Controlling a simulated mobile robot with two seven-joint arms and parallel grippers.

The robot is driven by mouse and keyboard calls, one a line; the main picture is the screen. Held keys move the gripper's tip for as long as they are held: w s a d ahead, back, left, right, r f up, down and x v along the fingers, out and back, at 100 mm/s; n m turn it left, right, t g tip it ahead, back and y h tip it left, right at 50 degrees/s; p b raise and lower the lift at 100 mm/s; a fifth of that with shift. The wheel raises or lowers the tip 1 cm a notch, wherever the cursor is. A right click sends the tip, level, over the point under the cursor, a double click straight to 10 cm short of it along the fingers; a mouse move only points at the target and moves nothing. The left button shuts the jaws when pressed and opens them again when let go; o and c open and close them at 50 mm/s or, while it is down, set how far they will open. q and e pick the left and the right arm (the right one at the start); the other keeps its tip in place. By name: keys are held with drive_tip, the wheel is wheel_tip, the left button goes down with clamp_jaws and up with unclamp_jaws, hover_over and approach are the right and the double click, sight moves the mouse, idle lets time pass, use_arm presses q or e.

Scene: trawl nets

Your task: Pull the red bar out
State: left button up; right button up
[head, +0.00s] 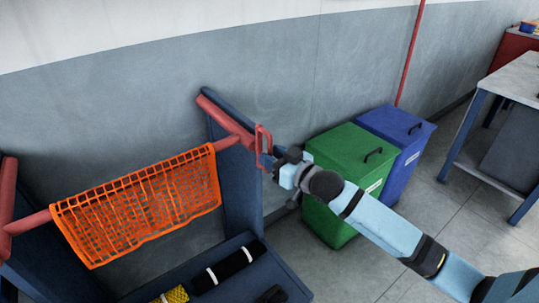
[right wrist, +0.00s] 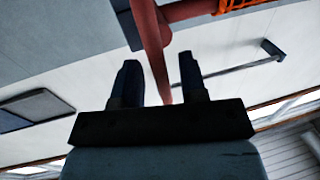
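The red bar (head: 228,143) runs across a dark blue frame, with an orange net (head: 140,205) draped over it. At its right end is a red loop-shaped handle (head: 264,140). My right gripper (head: 276,165) is at this handle. In the right wrist view the two dark fingers of my right gripper (right wrist: 160,80) stand apart, and the red handle (right wrist: 152,45) shows in the gap between them. There is space on both sides of it. I cannot tell how deep it sits between the fingers. My left gripper is not in view.
A dark blue frame post (head: 238,190) stands under the bar's right end. A shelf below holds dark rolls (head: 230,267) and a yellow item (head: 172,295). A green bin (head: 345,150) and a blue bin (head: 402,125) stand behind my right arm. A workbench (head: 515,80) is at right.

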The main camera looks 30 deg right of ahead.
drive_tip(key=shift+w+a, duration=0.2)
drive_tip(key=shift+w, duration=0.3)
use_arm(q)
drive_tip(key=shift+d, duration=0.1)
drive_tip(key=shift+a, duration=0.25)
use_arm(e)
clamp_jaws()
